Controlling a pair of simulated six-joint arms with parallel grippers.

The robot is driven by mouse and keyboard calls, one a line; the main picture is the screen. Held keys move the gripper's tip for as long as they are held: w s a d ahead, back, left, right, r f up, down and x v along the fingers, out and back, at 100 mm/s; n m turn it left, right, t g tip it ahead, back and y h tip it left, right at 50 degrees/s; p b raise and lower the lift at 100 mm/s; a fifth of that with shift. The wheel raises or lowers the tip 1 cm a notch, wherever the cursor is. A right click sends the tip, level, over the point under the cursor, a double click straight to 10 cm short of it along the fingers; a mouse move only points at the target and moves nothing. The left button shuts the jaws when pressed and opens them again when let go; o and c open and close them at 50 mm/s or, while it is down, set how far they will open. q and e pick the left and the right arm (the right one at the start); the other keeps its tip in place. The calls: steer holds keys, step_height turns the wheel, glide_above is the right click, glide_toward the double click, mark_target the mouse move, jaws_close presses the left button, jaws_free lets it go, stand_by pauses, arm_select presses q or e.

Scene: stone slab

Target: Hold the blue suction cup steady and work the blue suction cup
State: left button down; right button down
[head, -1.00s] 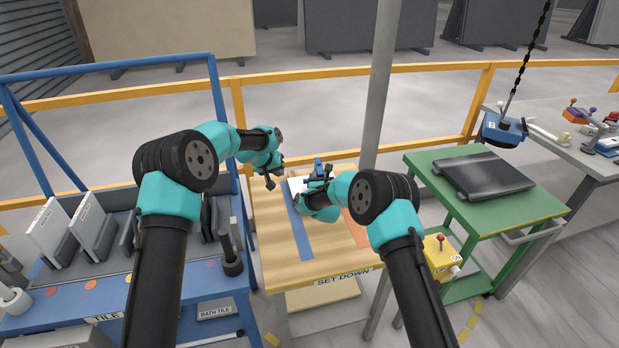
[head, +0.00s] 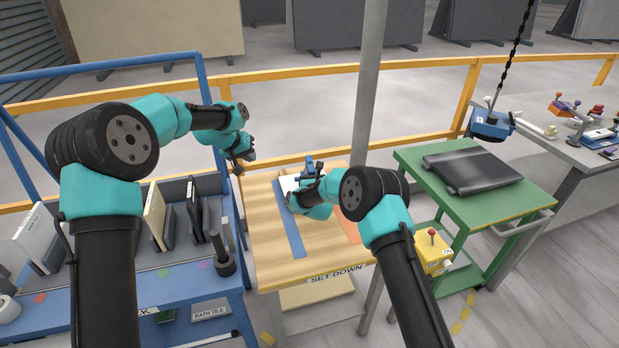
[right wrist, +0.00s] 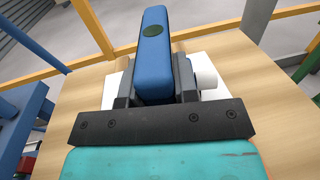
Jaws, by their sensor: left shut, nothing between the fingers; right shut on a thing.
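The blue suction cup (head: 309,164) is on the wooden set-down table (head: 268,235). Its blue handle (right wrist: 153,60) stands up between the fingers of my right gripper (head: 306,182), which is shut on it. A white slab (head: 287,184) lies under the cup; it also shows on both sides of the fingers in the right wrist view (right wrist: 113,92). The cup's underside is hidden. My left gripper (head: 240,163) is shut and empty, at the table's far left corner, apart from the cup.
A blue strip (head: 290,235) and an orange strip (head: 348,228) mark the tabletop. A blue rack with tiles (head: 155,215) stands at left. A grey pole (head: 368,80) rises behind the table. A green cart (head: 420,185) and a chain-hung blue box (head: 490,125) are at right.

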steer(key=c, duration=0.8)
jaws_free()
steer(key=shift+s, duration=0.1)
steer(key=s+d, duration=0.1)
steer(key=s, duration=1)
steer(key=shift+s+d, duration=0.3)
steer(key=shift+s, duration=0.05)
